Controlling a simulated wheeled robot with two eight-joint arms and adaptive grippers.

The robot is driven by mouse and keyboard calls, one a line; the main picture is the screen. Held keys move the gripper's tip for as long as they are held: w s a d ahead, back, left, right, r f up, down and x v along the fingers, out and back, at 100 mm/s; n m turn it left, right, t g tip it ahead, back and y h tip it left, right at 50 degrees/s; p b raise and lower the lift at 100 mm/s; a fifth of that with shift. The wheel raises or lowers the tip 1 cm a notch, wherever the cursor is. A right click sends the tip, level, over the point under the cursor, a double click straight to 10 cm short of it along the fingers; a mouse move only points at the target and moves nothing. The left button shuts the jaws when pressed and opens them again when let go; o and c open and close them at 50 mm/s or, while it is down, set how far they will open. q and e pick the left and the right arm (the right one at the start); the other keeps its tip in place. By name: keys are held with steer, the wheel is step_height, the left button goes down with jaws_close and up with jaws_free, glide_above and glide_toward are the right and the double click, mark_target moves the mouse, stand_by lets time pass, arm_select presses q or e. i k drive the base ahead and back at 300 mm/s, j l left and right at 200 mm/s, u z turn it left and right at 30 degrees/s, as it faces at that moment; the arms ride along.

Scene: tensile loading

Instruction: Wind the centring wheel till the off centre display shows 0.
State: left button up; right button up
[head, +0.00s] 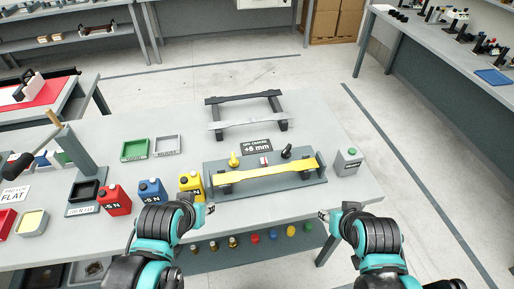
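The off centre display (257,146) is a dark plate at the back of a grey fixture (312,180); it appears to read +8 mm. A black knob with a handle (287,152), which looks like the centring wheel, stands at the fixture's back right. A yellow upright piece (234,160) stands at its back left. A yellow specimen bar (265,174) lies across the fixture. My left gripper (209,210) is in front of the fixture's left end. My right gripper (323,216) is in front of its right end. Both are apart from the fixture, and their finger gaps are unclear.
Red (115,200), blue (152,191) and yellow (191,183) weights stand left of the fixture. A grey box with a green button (347,162) stands at its right. A rack with dark and light bars (245,112) is behind it. Green (134,150) and grey trays lie back left.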

mark_target(286, 153)
steer(key=i+l, duration=0.15)
steer(key=l, duration=0.2)
steer(key=i+l, duration=0.15)
steer(key=l, duration=0.2)
steer(key=i+l, duration=0.15)
steer(key=l, duration=0.2)
